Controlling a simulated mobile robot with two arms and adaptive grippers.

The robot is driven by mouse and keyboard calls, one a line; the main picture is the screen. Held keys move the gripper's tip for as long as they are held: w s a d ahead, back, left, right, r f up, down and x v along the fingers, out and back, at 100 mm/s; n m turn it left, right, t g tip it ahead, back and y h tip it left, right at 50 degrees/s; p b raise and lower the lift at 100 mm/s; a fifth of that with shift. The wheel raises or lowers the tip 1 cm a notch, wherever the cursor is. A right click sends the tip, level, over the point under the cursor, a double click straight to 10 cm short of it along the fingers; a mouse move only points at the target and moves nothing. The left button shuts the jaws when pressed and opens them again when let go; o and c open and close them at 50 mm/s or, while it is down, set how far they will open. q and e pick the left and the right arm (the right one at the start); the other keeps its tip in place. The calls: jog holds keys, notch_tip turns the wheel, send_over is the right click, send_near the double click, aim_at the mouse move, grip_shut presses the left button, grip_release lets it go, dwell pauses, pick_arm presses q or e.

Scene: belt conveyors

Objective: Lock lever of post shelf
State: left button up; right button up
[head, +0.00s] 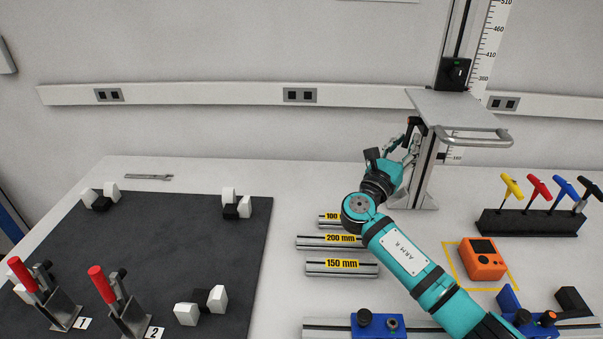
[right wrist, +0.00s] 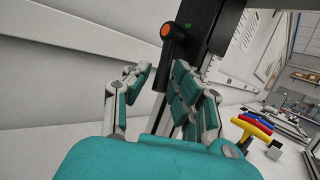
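The post shelf (head: 462,106) is a grey plate with a bar handle on a metal post (head: 424,178) at the back right of the bench. Its black lock lever with an orange end (head: 413,121) sits below the plate's left side. In the right wrist view the lever (right wrist: 174,50) hangs steeply, orange end up. My right gripper (head: 402,142) is at the left of the post, close to the lever. In the right wrist view its fingers (right wrist: 165,86) are apart, with the lever's lower part between them in the picture; contact cannot be told. My left gripper is out of view.
Labelled metal profiles (head: 341,268) lie left of my right arm. An orange device (head: 482,262) and a rack of coloured T-handle tools (head: 535,222) stand to the right. A dark mat (head: 170,245) with red-handled clamps (head: 110,285) covers the left. The bench's back middle is mostly clear.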

jog(key=s+a+r+n+g+y+p, duration=0.1)
jog(key=s+a+p, duration=0.2)
jog(key=s+a, duration=0.35)
jog(key=s+a+n+g+y+p, duration=0.1)
jog(key=s+a+n+p, duration=0.15)
jog(key=s, duration=0.75)
jog(key=w+a+f+n+y+p, duration=0.1)
jog(key=w+a+f+y, duration=0.5)
jog(key=a+y, duration=0.3)
jog(key=a+m+g+y+p, duration=0.1)
jog(key=a+m+y, duration=0.3)
jog(key=a+y, duration=0.5)
jog(key=shift+s+a+r+g+y+p, duration=0.3)
jog(key=shift+r+g+y, duration=0.1)
jog(key=shift+y, duration=0.3)
